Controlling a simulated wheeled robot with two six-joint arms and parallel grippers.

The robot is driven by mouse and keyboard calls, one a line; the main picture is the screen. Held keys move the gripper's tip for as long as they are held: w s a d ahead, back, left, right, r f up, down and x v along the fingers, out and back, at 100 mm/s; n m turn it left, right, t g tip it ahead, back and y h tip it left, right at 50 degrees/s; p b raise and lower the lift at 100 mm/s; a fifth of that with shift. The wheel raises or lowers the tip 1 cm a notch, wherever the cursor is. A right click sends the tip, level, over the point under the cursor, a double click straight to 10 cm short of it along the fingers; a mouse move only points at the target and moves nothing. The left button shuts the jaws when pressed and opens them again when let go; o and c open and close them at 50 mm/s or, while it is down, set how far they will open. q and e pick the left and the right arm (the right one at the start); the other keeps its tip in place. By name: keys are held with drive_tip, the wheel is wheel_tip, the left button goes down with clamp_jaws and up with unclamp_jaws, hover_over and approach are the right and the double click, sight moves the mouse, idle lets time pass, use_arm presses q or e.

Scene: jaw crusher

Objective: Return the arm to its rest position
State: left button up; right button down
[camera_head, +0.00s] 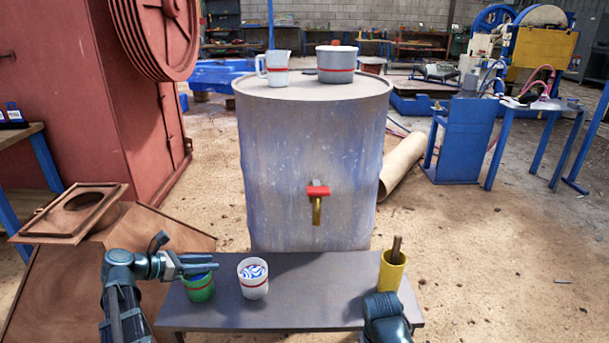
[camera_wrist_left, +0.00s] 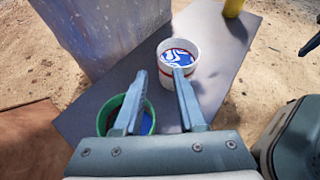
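My left gripper (camera_head: 212,264) reaches in from the left and hovers over the green cup (camera_head: 198,288) on the dark bench (camera_head: 300,308). In the left wrist view its two fingers (camera_wrist_left: 160,76) stand apart with nothing held between them. The green cup (camera_wrist_left: 146,122) shows behind the left finger, with dark blue inside. A white cup with a red band (camera_head: 254,285) and blue-white contents stands just right of it; it also shows beyond the right fingertip in the left wrist view (camera_wrist_left: 178,58). My right arm (camera_head: 387,318) shows at the bench's front right; its fingers cannot be made out.
A yellow cup (camera_head: 391,272) holding brown sticks stands at the bench's right. A large drum (camera_head: 310,150) with a red-handled tap (camera_head: 317,200) stands behind, bearing a jug (camera_head: 277,68) and a pot (camera_head: 336,65). Brown hopper pieces (camera_head: 105,240) stand left, close to my left arm.

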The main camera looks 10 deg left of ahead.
use_arm(q)
drive_tip(key=s+d+f+m+g+y+p, duration=0.1)
drive_tip(key=d+f+m+g+p, duration=0.2)
drive_tip(key=d+m, duration=0.7)
drive_tip(key=s+d+m+g+y+p, duration=0.1)
drive_tip(key=s+d+m+g+p, duration=0.3)
drive_tip(key=d, duration=1)
drive_tip(key=s+d+r+m+g+y+p, duration=0.1)
drive_tip(key=s+d+m+g+y+p, duration=0.1)
drive_tip(key=s+d+m+y, duration=0.5)
drive_tip(key=d+r+m+g+p, duration=0.15)
drive_tip(key=d+m, duration=0.35)
drive_tip(key=m, duration=0.7)
wheel_tip(320, 180, up, 37)
drive_tip(key=p, duration=3.8)
drive_tip(key=shift+s+a, duration=0.15)
drive_tip(key=shift+t, duration=0.25)
